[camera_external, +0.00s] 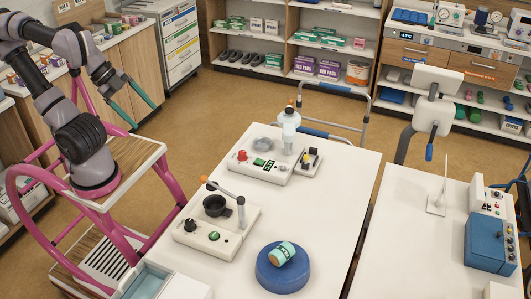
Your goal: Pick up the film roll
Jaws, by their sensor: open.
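A short cylinder with a teal wrap and a pale end (281,253), which looks like the film roll, lies tilted on its side on a round blue base (284,275). The base stands at the near end of the white table (325,210). My gripper (145,115) is at the upper left, high and well away from the roll. Its two green fingers are spread apart with nothing between them.
A device with a black cup and an orange-tipped lever (205,240) stands left of the blue base. Behind it is another device with a red knob (263,168) and a clear upright part. The table right of them is bare. A second table (405,225) stands right, across a narrow gap.

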